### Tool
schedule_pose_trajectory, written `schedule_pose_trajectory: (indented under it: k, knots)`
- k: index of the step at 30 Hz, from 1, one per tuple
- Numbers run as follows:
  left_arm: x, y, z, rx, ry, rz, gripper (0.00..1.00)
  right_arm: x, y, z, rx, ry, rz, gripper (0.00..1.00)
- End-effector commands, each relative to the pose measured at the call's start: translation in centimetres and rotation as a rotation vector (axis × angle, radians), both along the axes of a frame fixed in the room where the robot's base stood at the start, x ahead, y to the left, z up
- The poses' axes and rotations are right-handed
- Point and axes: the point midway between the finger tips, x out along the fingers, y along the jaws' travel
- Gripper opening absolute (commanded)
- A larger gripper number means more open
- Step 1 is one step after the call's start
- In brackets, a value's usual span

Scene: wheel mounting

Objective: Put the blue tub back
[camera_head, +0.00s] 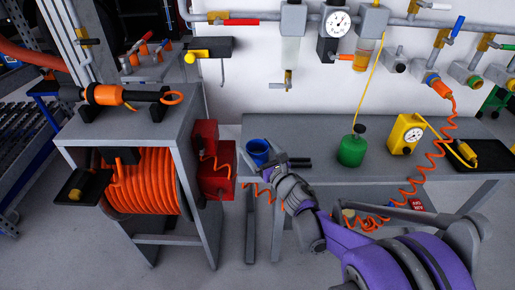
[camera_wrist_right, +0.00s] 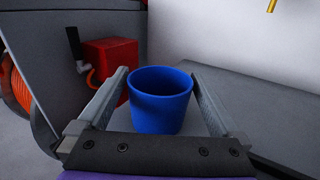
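The blue tub (camera_head: 257,151) is upright near the left end of the grey table (camera_head: 320,172) in the head view. In the right wrist view the tub (camera_wrist_right: 160,100) sits centred between the two fingers, its rim close against both. My right gripper (camera_head: 280,157) appears shut on it; the fingers are held apart by the tub's width. The tub's base is partly hidden, and I cannot tell whether it touches the tabletop. My left gripper is not in view.
A red box (camera_head: 213,160) on the grey hose-reel cabinet (camera_head: 185,120) is close to the tub's left. A green canister (camera_head: 352,148), a yellow device (camera_head: 406,134) and a black tray (camera_head: 482,153) stand farther right.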

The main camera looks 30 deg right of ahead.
Motion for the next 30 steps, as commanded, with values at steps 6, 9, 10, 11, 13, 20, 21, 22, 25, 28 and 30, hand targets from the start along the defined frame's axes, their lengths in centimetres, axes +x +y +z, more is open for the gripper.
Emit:
schedule_pose_trajectory:
  k: [6, 9, 10, 11, 13, 20, 21, 22, 25, 28, 30]
  knots:
    - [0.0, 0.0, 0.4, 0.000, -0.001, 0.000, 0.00, -0.5, 0.0, 0.5, -0.001, 0.000, -0.001, 1.00]
    - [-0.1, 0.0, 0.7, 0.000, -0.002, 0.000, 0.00, -2.0, 0.0, 0.5, 0.000, -0.001, -0.001, 1.00]
    - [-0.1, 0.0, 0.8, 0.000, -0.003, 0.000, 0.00, -2.6, 0.0, 0.5, 0.000, -0.001, -0.001, 1.00]
    - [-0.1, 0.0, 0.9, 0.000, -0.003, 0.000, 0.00, -3.3, 0.0, 0.5, -0.001, -0.001, -0.002, 1.00]
    - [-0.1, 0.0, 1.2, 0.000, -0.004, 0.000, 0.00, -4.9, 0.1, 0.5, 0.000, -0.001, -0.002, 1.00]
    - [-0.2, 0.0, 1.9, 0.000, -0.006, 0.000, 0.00, -9.5, 0.2, 0.5, 0.000, -0.001, -0.003, 1.00]
    - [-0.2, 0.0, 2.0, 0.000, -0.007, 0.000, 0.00, -10.1, 0.2, 0.5, -0.001, -0.001, -0.002, 1.00]
    - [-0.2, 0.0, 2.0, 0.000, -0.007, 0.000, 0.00, -10.5, 0.2, 0.4, -0.001, -0.001, -0.002, 1.00]
    - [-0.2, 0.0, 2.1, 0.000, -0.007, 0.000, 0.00, -11.5, 0.2, 0.4, 0.000, 0.000, -0.002, 1.00]
    - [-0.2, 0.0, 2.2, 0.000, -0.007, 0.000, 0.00, -11.9, 0.3, 0.4, 0.000, 0.000, 0.000, 1.00]
    - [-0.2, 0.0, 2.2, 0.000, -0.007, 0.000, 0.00, -12.0, 0.3, 0.4, 0.006, 0.000, -0.002, 1.00]
